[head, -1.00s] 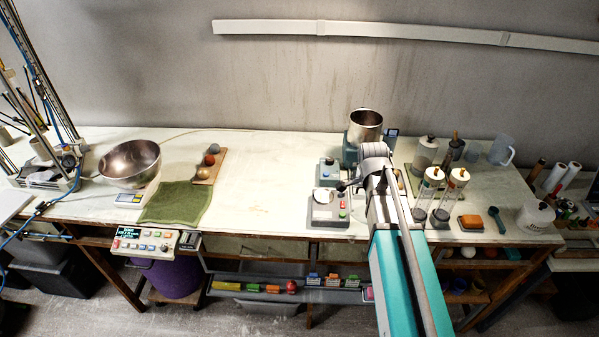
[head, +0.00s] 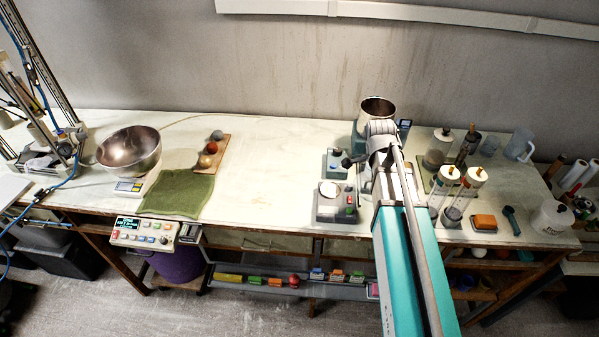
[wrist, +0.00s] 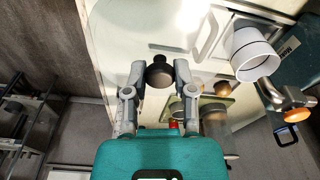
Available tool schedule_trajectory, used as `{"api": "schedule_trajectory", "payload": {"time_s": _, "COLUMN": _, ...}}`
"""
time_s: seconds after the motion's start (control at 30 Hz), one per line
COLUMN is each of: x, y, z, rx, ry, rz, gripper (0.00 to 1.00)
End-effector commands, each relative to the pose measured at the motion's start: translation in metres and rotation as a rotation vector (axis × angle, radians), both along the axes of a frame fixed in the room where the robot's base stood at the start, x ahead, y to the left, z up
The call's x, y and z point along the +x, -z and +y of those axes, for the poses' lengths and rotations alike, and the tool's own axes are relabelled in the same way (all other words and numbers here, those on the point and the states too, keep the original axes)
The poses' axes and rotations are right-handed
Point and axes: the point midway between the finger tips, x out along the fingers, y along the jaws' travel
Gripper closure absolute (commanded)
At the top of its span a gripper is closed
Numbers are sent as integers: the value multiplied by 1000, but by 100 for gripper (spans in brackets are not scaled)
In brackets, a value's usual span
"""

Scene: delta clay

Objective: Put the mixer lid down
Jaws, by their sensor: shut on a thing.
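My gripper (wrist: 159,76) is shut on a dark round knob, which I take to be the handle of the mixer lid (wrist: 158,74). The lid's disc is not clearly visible. In the head view my gripper (head: 356,162) is low over the right half of the bench, mostly hidden by my arm. The mixer (head: 360,130), with a steel bowl (head: 378,106) on top, stands just behind it. In the wrist view the bowl's pale round opening (wrist: 256,56) is to the right, apart from the gripper.
Small grey devices (head: 334,205) stand close to my gripper at the front. A green cloth (head: 178,193), a large bowl (head: 130,150) and a board with balls (head: 209,155) are left. The middle bench (head: 270,165) is clear.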

Motion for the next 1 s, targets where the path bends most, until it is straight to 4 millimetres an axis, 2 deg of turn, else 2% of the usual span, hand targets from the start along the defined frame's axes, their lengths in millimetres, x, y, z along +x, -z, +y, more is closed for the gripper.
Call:
{"api": "schedule_trajectory", "payload": {"time_s": 0.27, "x": 1, "y": -1, "z": 4, "rx": 1, "ry": -21, "rz": 1, "gripper": 100}}
{"api": "schedule_trajectory", "payload": {"time_s": 0.47, "x": 7, "y": -5, "z": 30, "rx": 4, "ry": -135, "rz": 1, "gripper": 100}}
{"api": "schedule_trajectory", "payload": {"time_s": 0.67, "x": 14, "y": -11, "z": 79, "rx": 7, "ry": -353, "rz": 2, "gripper": 100}}
{"api": "schedule_trajectory", "payload": {"time_s": 1.0, "x": 15, "y": -22, "z": 184, "rx": 6, "ry": -808, "rz": 3, "gripper": 100}}
